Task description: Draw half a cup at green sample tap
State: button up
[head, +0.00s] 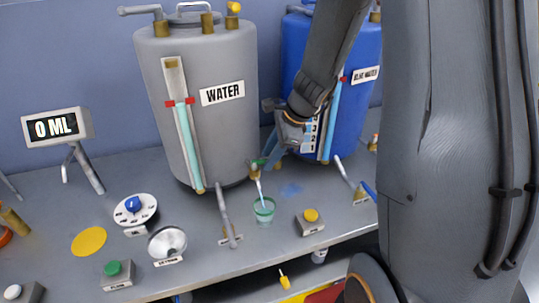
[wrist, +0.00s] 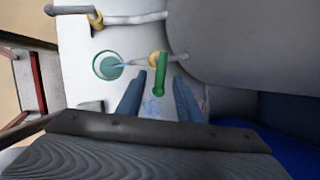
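The green sample tap (head: 256,165) sticks out low at the front of the grey WATER tank (head: 215,120). Its green lever (wrist: 160,75) shows in the wrist view beside a brass spout (wrist: 154,58). A pale blue stream (head: 261,190) runs from the spout into a clear, green-rimmed cup (head: 264,209) on the bench. The cup (wrist: 108,65) holds some blue-green liquid; its exact level is unclear. My gripper (head: 273,158) is open and empty. In the wrist view its blue fingers (wrist: 157,88) lie either side of the lever's lower end, with gaps showing.
A blue tank (head: 352,105) stands right of the grey one. A display (head: 57,126) at left reads 0 ML. Bent pipes (head: 226,215), a yellow button box (head: 310,221), a green button box (head: 116,274) and dials (head: 134,209) stand on the bench. A blue patch (head: 290,189) marks the bench right of the cup.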

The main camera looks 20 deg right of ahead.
grip_shut()
jog(key=shift+w+d+n+g+y, duration=0.15)
jog(key=shift+w+n+g+y, duration=0.3)
jog(key=shift+n, duration=0.85)
jog(key=shift+w, duration=0.1)
grip_release()
jog(key=shift+r, duration=0.1)
